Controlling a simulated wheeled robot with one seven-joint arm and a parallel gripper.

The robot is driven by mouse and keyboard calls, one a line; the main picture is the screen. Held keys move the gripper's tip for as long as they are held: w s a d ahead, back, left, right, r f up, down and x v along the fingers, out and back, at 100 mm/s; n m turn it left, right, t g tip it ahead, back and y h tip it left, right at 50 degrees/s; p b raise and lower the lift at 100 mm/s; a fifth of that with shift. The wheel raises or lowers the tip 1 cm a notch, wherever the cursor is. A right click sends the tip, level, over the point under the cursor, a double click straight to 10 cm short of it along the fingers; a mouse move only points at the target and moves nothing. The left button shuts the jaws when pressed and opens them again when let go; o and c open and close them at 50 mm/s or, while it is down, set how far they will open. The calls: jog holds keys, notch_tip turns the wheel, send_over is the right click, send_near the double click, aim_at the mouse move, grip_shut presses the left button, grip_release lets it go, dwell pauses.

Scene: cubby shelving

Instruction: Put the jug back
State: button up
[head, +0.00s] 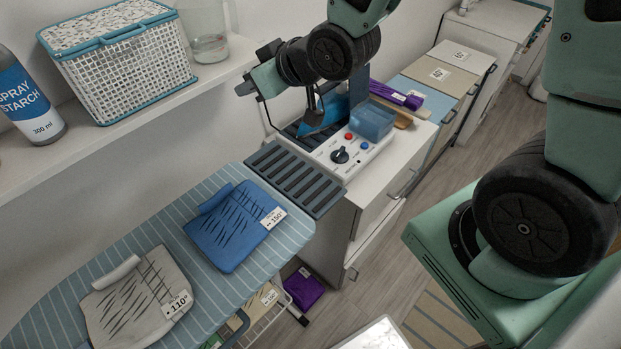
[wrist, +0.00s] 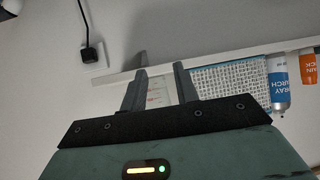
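A clear jug (head: 207,38) stands upright at the right end of the wall shelf, beside the white basket. In the wrist view, which is upside down, the jug (wrist: 158,93), with red marks on its side, shows between my two fingers. My gripper (head: 262,62) is just right of the shelf end, facing the jug. In the wrist view the fingers of my gripper (wrist: 161,66) are apart. The head view shows a gap between gripper and jug, so nothing appears held.
The shelf (head: 150,103) also holds the basket (head: 122,70) and a spray starch bottle (head: 30,98). Below are an ironing board (head: 180,218) with folded cloths, a blue iron (head: 322,118) and a translucent blue tank (head: 372,121). A plug and outlet (wrist: 90,50) are on the wall.

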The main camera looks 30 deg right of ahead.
jog(key=s+a+n+g+h, duration=0.1)
jog(key=s+g, duration=0.4)
jog(key=s, duration=0.7)
jog(key=s+a+n+g+h, duration=0.1)
jog(key=s+g, duration=0.4)
jog(key=s, duration=0.8)
jog(key=shift+s+a+n+h, duration=0.25)
jog(key=shift+a+n+h, duration=0.2)
jog(key=shift+h, duration=0.75)
